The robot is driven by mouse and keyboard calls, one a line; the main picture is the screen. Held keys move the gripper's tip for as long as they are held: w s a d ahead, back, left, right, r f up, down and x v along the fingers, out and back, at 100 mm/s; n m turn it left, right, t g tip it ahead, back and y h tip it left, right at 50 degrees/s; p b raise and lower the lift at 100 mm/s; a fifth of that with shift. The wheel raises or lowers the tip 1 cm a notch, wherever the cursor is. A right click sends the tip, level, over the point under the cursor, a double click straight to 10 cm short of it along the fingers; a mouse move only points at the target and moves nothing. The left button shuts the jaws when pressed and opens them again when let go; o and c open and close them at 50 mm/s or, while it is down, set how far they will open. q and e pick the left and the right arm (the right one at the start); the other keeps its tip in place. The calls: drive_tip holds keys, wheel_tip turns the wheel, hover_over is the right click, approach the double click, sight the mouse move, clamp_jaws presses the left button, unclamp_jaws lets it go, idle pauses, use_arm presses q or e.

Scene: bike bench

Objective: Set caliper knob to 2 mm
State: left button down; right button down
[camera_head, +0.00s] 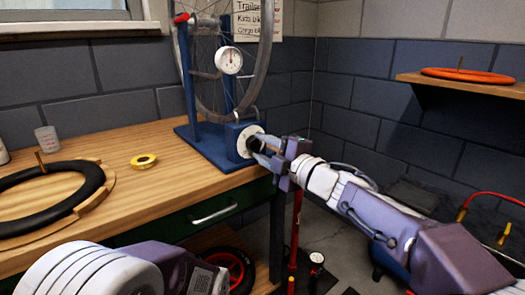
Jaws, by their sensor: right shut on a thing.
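The blue truing stand (187,92) stands on the wooden bench and holds a spoked wheel (266,45). A white round dial gauge (229,60) is mounted at the wheel. On the stand's base, at the right, a blue block carries a white dial face with a dark caliper knob (254,142) at its middle. My right gripper (262,150) reaches in from the right and is shut on the knob. The dial's marks are too small to read. My left arm shows at the bottom left, and its gripper fingers are not in view.
A black tyre (88,186) on a wooden ring, a yellow tape roll (144,161) and a cup (48,139) are on the bench (150,190). A drawer handle (214,214) is below the bench edge. A shelf (470,84) with an orange ring is at the right.

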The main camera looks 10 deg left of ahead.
drive_tip(key=n+b, duration=0.1)
drive_tip(key=n, duration=0.3)
drive_tip(key=shift+f+n, duration=0.15)
drive_tip(key=shift+n, duration=0.15)
drive_tip(key=n+b, duration=0.2)
drive_tip(key=n, duration=0.2)
drive_tip(key=shift+n, duration=0.3)
drive_tip(key=n+b, duration=0.1)
drive_tip(key=n, duration=0.3)
drive_tip(key=shift+n+b, duration=0.85)
drive_tip(key=shift+n, duration=1.25)
drive_tip(key=c, duration=0.9)
unclamp_jaws()
